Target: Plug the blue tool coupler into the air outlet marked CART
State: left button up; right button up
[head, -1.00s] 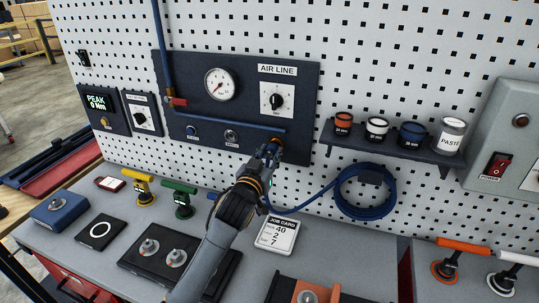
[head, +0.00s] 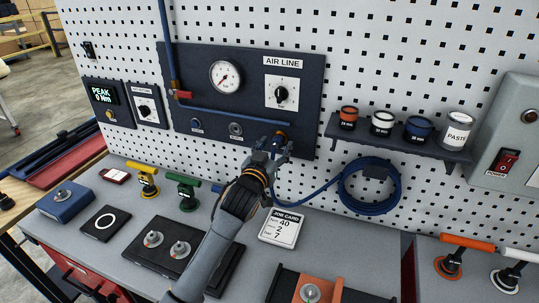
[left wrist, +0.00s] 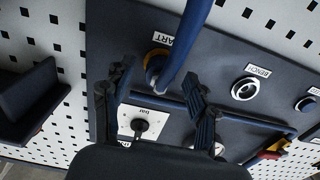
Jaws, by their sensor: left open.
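The blue tool coupler (left wrist: 174,75) stands at the orange-ringed air outlet marked CART (left wrist: 157,60) in the left wrist view, its end inside the ring; I cannot tell if it is fully seated. In the head view the CART outlet (head: 281,137) is at the lower right of the dark air line panel (head: 310,100), partly behind my gripper. My left gripper (head: 275,150) is open just in front of it. In the left wrist view its fingers (left wrist: 158,78) stand apart on either side of the coupler. My right gripper is not in view.
The BENCH outlet (head: 235,129) is left of CART. A blue hose coil (head: 369,203) hangs at the right, its hose running toward my gripper. A shelf of cans (head: 400,148) is above it. A job card (head: 282,228) and tool plate (head: 150,255) lie on the bench.

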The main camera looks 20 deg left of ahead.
pick_arm(q)
jog(key=s, duration=1.1)
jog(key=shift+s+a, duration=0.25)
jog(key=shift+s, duration=0.05)
jog(key=o, duration=0.9)
jog(key=s+p, duration=0.1)
jog(key=s, duration=0.8)
jog(key=shift+a+p, duration=0.15)
jog(key=shift+p, duration=0.15)
